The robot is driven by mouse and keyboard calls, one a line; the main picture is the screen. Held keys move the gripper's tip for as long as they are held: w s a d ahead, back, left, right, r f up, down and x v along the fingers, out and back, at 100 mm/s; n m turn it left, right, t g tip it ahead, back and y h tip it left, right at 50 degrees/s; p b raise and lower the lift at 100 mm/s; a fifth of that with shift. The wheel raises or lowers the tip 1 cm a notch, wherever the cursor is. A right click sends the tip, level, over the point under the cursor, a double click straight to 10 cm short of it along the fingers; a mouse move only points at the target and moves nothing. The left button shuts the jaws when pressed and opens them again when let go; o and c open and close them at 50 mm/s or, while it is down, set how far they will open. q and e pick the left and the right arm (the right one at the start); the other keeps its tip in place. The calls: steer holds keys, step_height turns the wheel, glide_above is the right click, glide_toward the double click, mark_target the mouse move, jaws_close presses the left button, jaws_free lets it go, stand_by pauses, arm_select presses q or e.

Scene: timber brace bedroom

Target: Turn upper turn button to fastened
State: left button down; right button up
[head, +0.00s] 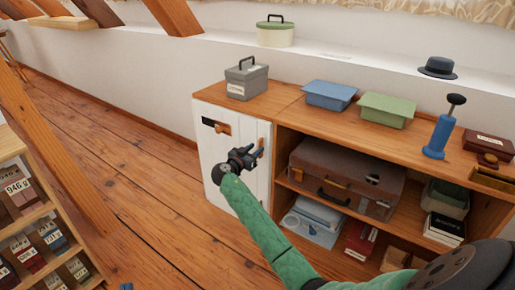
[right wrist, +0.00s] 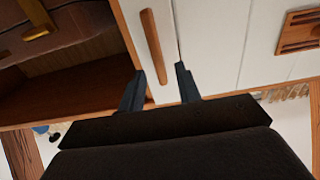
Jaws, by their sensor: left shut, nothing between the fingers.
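The upper turn button looks to be the slim wooden bar (head: 261,147) standing nearly upright near the right edge of the white cabinet door (head: 252,128). In the right wrist view the bar (right wrist: 151,40) lies along a white strip beside a narrow seam. My right gripper (head: 256,153) is at the door, at the bar. In the right wrist view its two dark fingers (right wrist: 160,85) are apart, with the bar's near end between them; I cannot tell whether they touch it. My left gripper is not in view.
A dark slot with a small wooden piece (head: 223,128) is at the door's upper left. A grey box (head: 245,82) stands on the cabinet top. Right of the door, an open shelf holds a brown suitcase (head: 345,172). Floor left of the cabinet is clear.

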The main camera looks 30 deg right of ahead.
steer(key=shift+x, duration=1.45)
steer(key=shift+c, duration=0.2)
jaws_close()
